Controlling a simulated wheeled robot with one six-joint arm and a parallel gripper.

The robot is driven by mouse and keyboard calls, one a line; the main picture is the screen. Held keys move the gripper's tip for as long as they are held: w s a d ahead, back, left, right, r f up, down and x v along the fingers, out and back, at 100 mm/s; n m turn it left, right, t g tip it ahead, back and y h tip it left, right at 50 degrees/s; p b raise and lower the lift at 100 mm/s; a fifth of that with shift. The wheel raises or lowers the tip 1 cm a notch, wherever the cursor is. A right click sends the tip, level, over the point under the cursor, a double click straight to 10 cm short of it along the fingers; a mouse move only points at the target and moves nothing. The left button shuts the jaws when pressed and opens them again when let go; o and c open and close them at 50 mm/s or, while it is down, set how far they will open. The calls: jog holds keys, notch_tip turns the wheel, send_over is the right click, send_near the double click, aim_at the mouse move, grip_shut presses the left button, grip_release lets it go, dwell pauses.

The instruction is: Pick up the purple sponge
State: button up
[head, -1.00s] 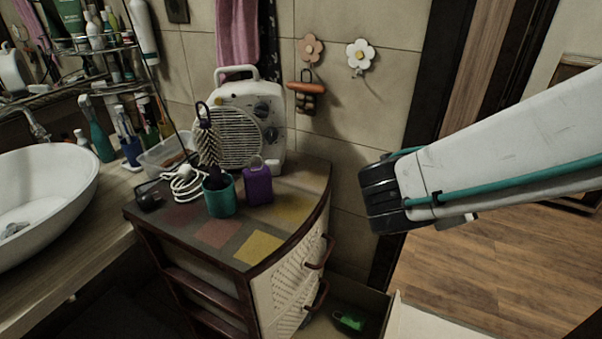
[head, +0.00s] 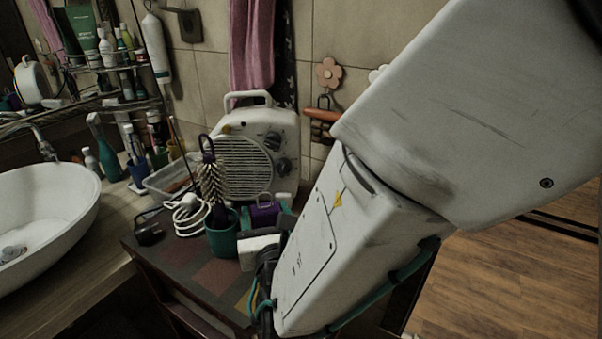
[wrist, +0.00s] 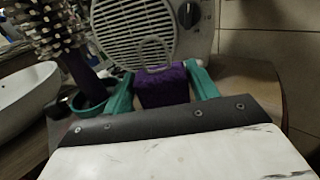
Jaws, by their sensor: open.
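The purple sponge (head: 264,213) stands on the small cabinet's top, in front of the white heater, and has a grey loop on top. My gripper (wrist: 160,86) is open, its two teal fingers on either side of the sponge in the wrist view, where the sponge (wrist: 163,87) shows between them. I cannot tell whether the fingers touch it. In the head view my arm and wrist hide the sponge's lower part and most of the gripper (head: 266,218).
A teal cup (head: 221,236) with a round hairbrush (head: 211,180) stands just left of the sponge. The white heater (head: 257,150) is close behind. A coiled white cable (head: 188,215) lies further left, near the white basin (head: 40,215).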

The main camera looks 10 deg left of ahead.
jog(key=shift+x, duration=1.35)
jog(key=c, duration=0.7)
jog(key=shift+r, duration=0.1)
